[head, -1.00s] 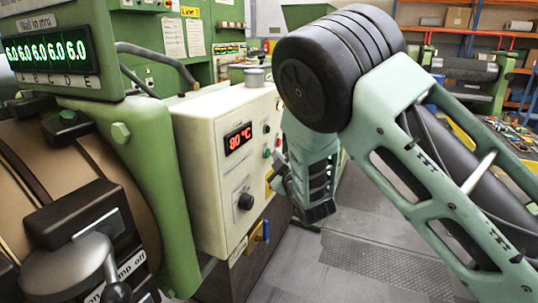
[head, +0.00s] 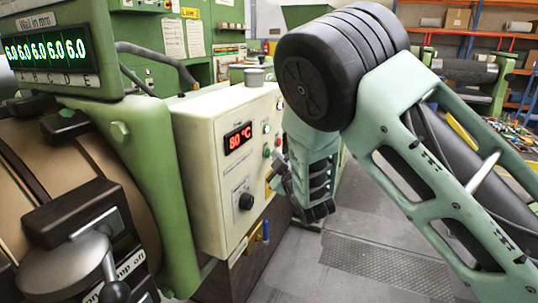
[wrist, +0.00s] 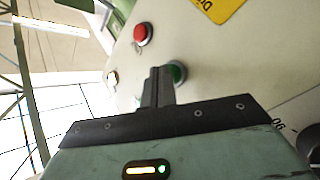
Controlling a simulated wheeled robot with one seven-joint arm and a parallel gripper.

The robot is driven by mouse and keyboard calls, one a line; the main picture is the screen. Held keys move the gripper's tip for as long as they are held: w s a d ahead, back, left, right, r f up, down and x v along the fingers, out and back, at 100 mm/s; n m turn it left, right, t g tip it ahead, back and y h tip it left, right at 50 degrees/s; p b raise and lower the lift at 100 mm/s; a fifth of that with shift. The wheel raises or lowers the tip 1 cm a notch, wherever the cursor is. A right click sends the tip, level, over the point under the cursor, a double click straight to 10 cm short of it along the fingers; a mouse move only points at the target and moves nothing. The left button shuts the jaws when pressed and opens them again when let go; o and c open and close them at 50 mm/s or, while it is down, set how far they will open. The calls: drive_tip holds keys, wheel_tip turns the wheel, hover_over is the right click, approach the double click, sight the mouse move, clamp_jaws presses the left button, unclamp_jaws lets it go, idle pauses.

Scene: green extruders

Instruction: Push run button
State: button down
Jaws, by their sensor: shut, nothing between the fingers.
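The cream control box (head: 210,150) carries a green button (head: 267,152) on its front panel. In the wrist view the green button (wrist: 177,73) shows just beside and partly behind my fingertips, and a red button (wrist: 142,34) sits farther off. My gripper (wrist: 158,86) is shut and empty, pointing at the panel close to the green button. I cannot tell whether the fingertips touch it. In the head view my gripper (head: 275,179) is at the right side of the panel, partly hidden by my wrist.
A yellow label (wrist: 218,8) is at the top of the wrist view. The green extruder (head: 130,150) stands to the left. Grey floor (head: 385,240) is open to the right.

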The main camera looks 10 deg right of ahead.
drive_tip(key=shift+s+d, duration=0.35)
drive_tip(key=shift+d, duration=0.1)
drive_tip(key=s+d, duration=0.1)
drive_tip(key=d, duration=0.1)
drive_tip(key=s+d+b, duration=0.1)
drive_tip(key=s+d, duration=0.1)
idle(0.5)
idle(0.3)
